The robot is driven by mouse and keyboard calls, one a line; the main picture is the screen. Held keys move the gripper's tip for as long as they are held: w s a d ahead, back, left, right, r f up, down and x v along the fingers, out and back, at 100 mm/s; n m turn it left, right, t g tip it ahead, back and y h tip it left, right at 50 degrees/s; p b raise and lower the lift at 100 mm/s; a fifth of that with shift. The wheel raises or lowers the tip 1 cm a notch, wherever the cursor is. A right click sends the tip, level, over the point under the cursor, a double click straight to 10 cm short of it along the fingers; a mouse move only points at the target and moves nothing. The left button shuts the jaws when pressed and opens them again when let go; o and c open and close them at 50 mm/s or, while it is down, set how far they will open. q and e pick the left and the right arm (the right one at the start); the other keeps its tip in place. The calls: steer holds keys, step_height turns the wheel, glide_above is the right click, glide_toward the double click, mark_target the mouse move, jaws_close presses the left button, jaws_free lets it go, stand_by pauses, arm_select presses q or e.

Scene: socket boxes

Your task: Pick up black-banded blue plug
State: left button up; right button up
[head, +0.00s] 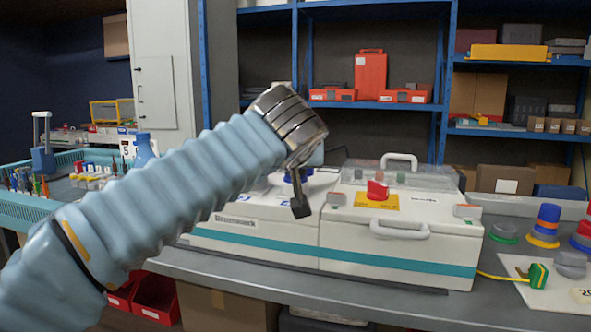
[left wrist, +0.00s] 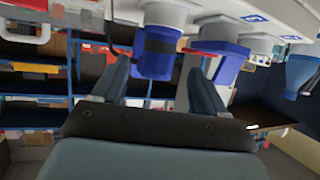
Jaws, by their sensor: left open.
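The black-banded blue plug (left wrist: 157,52) is seated in a white socket on the box in the left wrist view, with a dark band around its body. My left gripper (left wrist: 158,72) is open, with one finger on each side of the plug's outer end; contact cannot be told. In the head view my left gripper (head: 300,202) is over the left part of the white socket box (head: 255,239). A bit of blue (head: 290,178) shows behind its fingers, mostly hidden. My right gripper is not in view.
In the head view a red switch (head: 377,190) and a handle (head: 400,229) are on the right box. Stacked coloured pieces (head: 546,225) stand at the right.

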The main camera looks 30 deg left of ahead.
arm_select(q)
steer(key=x, duration=0.5)
steer(key=shift+w+f+p, duration=0.1)
steer(key=shift+w+p, duration=0.1)
steer(key=shift+p, duration=0.1)
steer(key=shift+s, duration=0.1)
steer(key=c, duration=1.1)
steer(key=shift+c, duration=0.2)
steer(key=shift+r, duration=0.45)
step_height(320, 180, up, 3)
steer(key=shift+d+f+p, duration=0.1)
steer(key=shift+d+p, duration=0.05)
steer(key=shift+p, duration=0.45)
steer(key=w+d+r+p, duration=0.4)
steer(key=w+d+r, duration=0.3)
steer(key=d+r, duration=0.2)
steer(key=d, duration=0.2)
steer(key=shift+w+d+r, duration=0.2)
steer(key=shift+w+d, duration=0.1)
steer(key=shift+w, duration=0.05)
